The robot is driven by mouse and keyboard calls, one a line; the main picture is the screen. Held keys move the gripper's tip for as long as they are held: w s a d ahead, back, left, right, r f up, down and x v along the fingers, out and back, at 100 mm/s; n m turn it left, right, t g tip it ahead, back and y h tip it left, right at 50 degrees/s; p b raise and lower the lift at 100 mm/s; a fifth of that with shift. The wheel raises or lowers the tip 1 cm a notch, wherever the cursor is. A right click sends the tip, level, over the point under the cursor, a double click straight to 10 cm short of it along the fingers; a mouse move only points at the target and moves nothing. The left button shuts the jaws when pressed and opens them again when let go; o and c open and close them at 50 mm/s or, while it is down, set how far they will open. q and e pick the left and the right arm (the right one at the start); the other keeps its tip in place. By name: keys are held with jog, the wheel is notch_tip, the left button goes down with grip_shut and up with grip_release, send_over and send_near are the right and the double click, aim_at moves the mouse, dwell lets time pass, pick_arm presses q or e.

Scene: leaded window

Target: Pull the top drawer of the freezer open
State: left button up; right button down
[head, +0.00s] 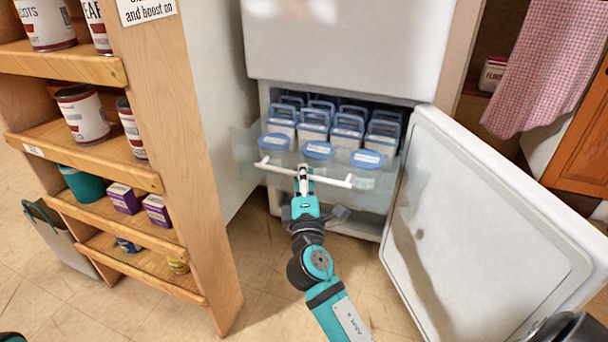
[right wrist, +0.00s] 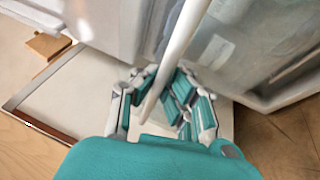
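The white freezer (head: 345,40) stands at the centre with its lower door (head: 470,225) swung open to the right. Its clear top drawer (head: 375,185) sticks out partway and holds several blue-lidded containers (head: 314,125). A white bar handle (head: 272,166) runs across the drawer front; it also shows in the right wrist view (right wrist: 182,38). My right gripper (head: 303,178) is at the middle of this handle. In the right wrist view its fingers (right wrist: 164,88) close around the bar.
A wooden shelf (head: 175,130) with cans and boxes stands close on the left, with a bag (head: 58,238) beside it. The open door bounds the right side. A checked towel (head: 550,65) hangs at the upper right. Tiled floor (head: 255,265) is free before the drawer.

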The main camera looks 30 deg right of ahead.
jog(key=c, duration=1.6)
grip_release()
jog(key=shift+c, duration=0.2)
jog(key=v, duration=1.2)
